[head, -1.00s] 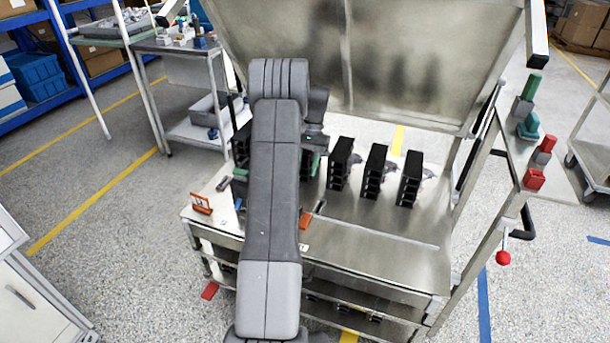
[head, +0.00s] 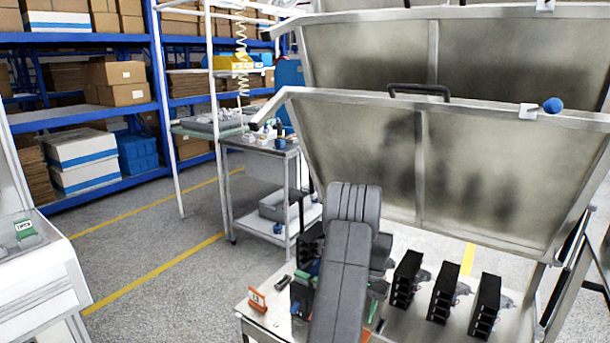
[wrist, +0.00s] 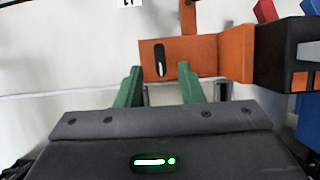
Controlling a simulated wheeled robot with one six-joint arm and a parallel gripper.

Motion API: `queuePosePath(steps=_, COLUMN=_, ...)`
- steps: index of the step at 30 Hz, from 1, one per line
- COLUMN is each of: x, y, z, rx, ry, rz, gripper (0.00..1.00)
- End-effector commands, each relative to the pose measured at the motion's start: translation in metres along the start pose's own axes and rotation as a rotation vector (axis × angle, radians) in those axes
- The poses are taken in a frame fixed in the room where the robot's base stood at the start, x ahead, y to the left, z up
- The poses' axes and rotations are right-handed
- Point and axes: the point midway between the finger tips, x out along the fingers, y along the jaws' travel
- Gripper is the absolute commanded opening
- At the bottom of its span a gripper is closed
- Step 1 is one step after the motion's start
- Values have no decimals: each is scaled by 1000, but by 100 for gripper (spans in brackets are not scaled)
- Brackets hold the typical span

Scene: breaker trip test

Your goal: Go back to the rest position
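My gripper (wrist: 160,76) shows in the wrist view as two green fingers with a clear gap between them, so it is open. An orange piece (wrist: 205,55) with a dark slot lies just beyond the fingertips. Nothing is clearly held, and I cannot tell whether the fingers touch the orange piece. In the head view my grey arm reaches over the metal bench (head: 400,328) and hides most of the gripper. Black breaker modules (head: 443,292) stand in a row to the right of the arm.
Raised metal panels (head: 480,170) lean over the back of the bench. A small orange stand (head: 257,299) sits at the bench's left edge. A trolley (head: 265,195) stands behind, and blue shelving with boxes (head: 78,160) is at the left. Open floor (head: 165,290) lies left of the bench.

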Motion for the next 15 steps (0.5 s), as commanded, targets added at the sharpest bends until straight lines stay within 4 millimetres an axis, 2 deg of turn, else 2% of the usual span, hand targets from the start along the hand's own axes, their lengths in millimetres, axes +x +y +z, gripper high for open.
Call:
queuePosePath(steps=1, x=10, y=0, z=0, rx=0, ry=-2, rz=1, gripper=35)
queuePosePath(steps=6, x=30, y=0, z=0, rx=0, ry=-2, rz=1, gripper=35)
queuePosePath(steps=10, x=37, y=0, z=0, rx=-1, ry=0, rz=1, gripper=35)
queuePosePath(steps=15, x=35, y=0, z=0, rx=-16, ry=1, rz=7, gripper=35)
